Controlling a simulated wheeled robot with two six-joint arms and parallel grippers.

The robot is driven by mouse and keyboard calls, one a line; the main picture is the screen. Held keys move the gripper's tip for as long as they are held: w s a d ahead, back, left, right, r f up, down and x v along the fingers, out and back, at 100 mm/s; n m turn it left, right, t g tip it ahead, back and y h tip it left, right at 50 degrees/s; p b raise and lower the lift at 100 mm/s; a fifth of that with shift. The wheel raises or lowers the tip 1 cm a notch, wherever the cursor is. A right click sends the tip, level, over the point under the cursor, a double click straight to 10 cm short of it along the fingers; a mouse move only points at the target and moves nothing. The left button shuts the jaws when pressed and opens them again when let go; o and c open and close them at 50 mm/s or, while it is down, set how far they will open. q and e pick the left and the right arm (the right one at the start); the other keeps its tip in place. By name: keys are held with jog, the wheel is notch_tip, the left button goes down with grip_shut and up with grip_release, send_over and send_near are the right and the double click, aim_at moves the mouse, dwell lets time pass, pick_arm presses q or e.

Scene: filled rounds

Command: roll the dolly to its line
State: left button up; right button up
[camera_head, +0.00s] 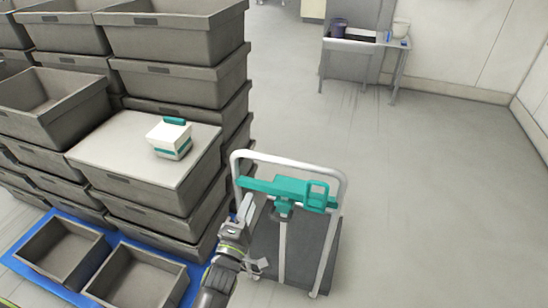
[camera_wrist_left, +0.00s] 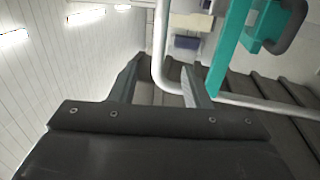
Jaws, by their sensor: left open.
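The dolly has a dark flat deck (camera_head: 322,250) and an upright silver tube handle (camera_head: 290,163) with a teal crossbar (camera_head: 270,188). It stands just right of the stacked crates. My left gripper (camera_head: 248,207) is at the left side of the handle, below its top corner. In the left wrist view its two fingers (camera_wrist_left: 160,85) are apart, and the bent silver tube (camera_wrist_left: 159,40) shows between them. I cannot tell whether they touch it. The teal bar also shows there (camera_wrist_left: 233,45). My right gripper is not in view. No floor line is clearly visible.
Stacked grey crates (camera_head: 175,85) fill the left side, close to the dolly. A white and teal box (camera_head: 170,140) sits on a lidded stack. Two empty crates lie on a blue base (camera_head: 30,268). A metal table (camera_head: 363,47) stands at the back. Floor to the right is clear.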

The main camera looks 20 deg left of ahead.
pick_arm(q)
jog(key=b, duration=0.2)
send_near(267, 162)
jog(key=shift+b+x, duration=3.65)
jog(key=shift+x, duration=1.9)
grip_shut()
